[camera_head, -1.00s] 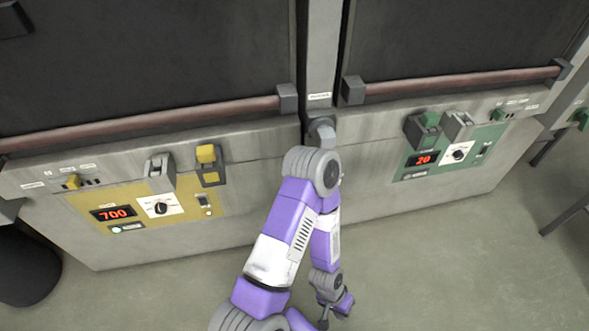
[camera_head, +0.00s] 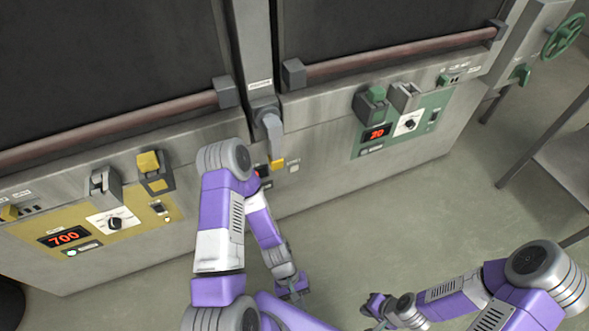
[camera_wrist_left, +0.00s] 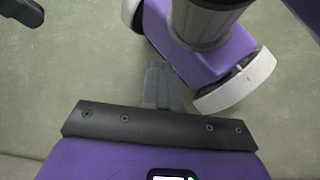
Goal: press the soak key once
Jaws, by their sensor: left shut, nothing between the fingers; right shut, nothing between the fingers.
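Two control panels sit on the front of the shell: a yellow panel (camera_head: 85,222) with a red 700 readout, and a green panel (camera_head: 400,125) with a red 20 readout. Their lettering is too small to read, so I cannot tell which control is the soak key. My left gripper (camera_head: 293,291) hangs low over the floor, apart from both panels, and is shut and empty. Its closed fingers show in the left wrist view (camera_wrist_left: 160,85). My right gripper (camera_head: 374,308) is low at the bottom centre-right, shut and empty, also apart from the panels.
A grey lever (camera_head: 272,130) stands on the centre post, with a yellow part (camera_head: 277,164) and a small pale square (camera_head: 294,167) below it, partly beside my left arm. A green handwheel (camera_head: 563,37) and a grey table (camera_head: 565,155) stand at right. Floor between is open.

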